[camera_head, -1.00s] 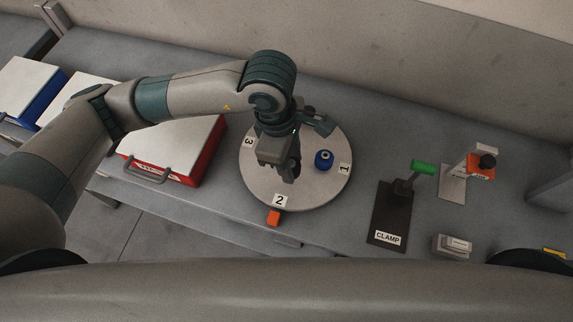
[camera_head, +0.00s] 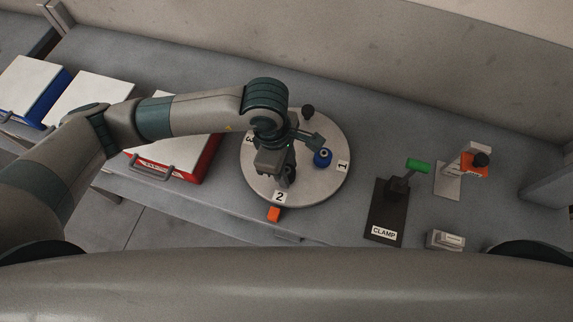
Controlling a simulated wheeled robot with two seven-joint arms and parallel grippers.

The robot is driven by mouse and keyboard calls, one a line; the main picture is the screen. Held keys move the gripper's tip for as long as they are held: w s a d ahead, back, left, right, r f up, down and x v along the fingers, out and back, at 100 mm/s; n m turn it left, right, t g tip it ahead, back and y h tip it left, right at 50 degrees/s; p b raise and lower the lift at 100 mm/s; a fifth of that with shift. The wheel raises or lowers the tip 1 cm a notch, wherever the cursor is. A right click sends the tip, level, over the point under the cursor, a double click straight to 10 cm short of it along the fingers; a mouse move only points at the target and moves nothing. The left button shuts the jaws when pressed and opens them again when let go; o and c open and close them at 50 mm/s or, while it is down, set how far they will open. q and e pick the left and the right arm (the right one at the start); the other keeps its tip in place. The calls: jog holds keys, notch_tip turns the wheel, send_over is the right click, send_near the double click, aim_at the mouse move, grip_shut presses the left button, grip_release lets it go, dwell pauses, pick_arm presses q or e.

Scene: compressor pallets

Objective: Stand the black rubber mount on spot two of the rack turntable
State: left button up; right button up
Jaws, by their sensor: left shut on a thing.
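The rack turntable (camera_head: 317,188) is a pale round disc with labels 1, 2 and 3. Label 2 (camera_head: 279,197) is at its front edge. My left gripper (camera_head: 286,180) points down over the disc, just behind label 2. It is shut on a dark thing, which looks like the black rubber mount (camera_head: 288,177). The fingers hide most of it, and I cannot tell whether it touches the disc. A blue round part (camera_head: 323,158) stands near label 1. My right gripper is not in view.
A round black knob-like thing (camera_head: 308,112) shows at the disc's back edge. An orange block (camera_head: 273,214) is at its front. A clamp stand with a green handle (camera_head: 418,165) and an orange-topped stand (camera_head: 474,164) are at right. A red case (camera_head: 202,163) is at left.

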pick_arm(q)
jog(key=shift+f+b, duration=0.2)
jog(key=shift+b, duration=0.1)
jog(key=o, duration=1.1)
jog(key=shift+c, duration=0.2)
jog(key=shift+r, duration=0.1)
jog(key=shift+r+p, duration=0.2)
jog(key=shift+p, duration=0.2)
jog(key=shift+w+r+b, duration=0.1)
jog(key=shift+r+b, duration=0.15)
jog(key=shift+b, duration=0.15)
notch_tip(320, 180, up, 11)
jog(key=a+b, duration=0.1)
jog(key=b, duration=0.3)
jog(key=shift+w+a, duration=0.2)
jog(key=shift+a, duration=0.15)
